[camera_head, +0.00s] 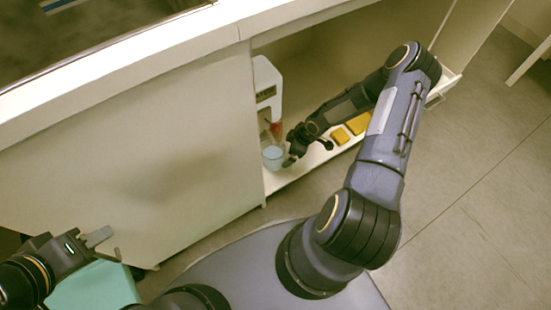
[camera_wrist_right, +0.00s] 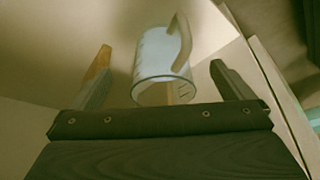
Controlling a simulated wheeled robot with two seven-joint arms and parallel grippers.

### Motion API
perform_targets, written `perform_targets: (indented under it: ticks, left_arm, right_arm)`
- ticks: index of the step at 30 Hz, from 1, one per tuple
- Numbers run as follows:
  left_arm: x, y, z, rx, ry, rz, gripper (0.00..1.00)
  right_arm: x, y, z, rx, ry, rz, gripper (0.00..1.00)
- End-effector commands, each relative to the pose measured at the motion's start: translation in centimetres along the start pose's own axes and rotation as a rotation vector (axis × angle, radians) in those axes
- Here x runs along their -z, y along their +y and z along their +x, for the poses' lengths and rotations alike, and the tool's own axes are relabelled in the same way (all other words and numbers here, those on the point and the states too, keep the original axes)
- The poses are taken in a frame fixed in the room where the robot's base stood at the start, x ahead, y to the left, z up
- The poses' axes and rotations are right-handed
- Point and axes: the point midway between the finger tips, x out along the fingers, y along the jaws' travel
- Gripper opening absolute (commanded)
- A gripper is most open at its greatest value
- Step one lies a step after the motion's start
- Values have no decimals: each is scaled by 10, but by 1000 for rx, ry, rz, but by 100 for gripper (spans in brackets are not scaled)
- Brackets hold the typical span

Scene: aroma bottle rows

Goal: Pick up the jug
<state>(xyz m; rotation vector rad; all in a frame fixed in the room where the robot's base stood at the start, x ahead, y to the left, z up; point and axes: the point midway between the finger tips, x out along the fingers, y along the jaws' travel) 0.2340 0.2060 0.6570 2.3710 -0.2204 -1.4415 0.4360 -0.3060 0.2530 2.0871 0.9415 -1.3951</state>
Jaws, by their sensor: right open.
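The jug is a clear, pale-blue-tinted vessel (camera_head: 272,158) with a handle. It stands on the low shelf inside the cabinet opening in the head view. In the right wrist view the jug (camera_wrist_right: 160,58) is between the fingers, its handle toward the upper right. My right gripper (camera_head: 307,152) reaches into the opening, just right of the jug. Its two fingers (camera_wrist_right: 160,60) are spread apart on either side of the jug in the wrist view, with gaps visible. My left gripper (camera_head: 108,245) is at the lower left, outside the cabinet, its fingers apart and empty.
A white appliance (camera_head: 266,90) stands behind the jug, with a reddish-orange part beside it. Yellow items (camera_head: 357,124) lie on the shelf to the right. The cabinet's front panel (camera_head: 140,150) closes the left side. A teal box (camera_head: 95,288) is below my left gripper.

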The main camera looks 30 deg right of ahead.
Motion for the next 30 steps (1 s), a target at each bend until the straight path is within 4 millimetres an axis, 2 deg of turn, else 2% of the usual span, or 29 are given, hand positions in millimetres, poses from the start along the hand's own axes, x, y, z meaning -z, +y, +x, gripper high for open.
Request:
perform_targets:
  ticks: [8, 11, 19, 30]
  left_arm:
    - [-6, -6, 13, 0, 0, 0, 36]
    - [-10, -9, 19, 0, 0, 0, 36]
    - [-9, -8, 18, 0, 0, 0, 36]
    - [-9, -8, 18, 0, 0, 0, 36]
  right_arm:
    - [42, 0, 19, -1, 1, -5, 100]
    - [40, 0, 29, 0, 1, -1, 100]
    - [40, 0, 28, 0, 1, -1, 99]
    - [40, 0, 28, -1, 0, -1, 50]
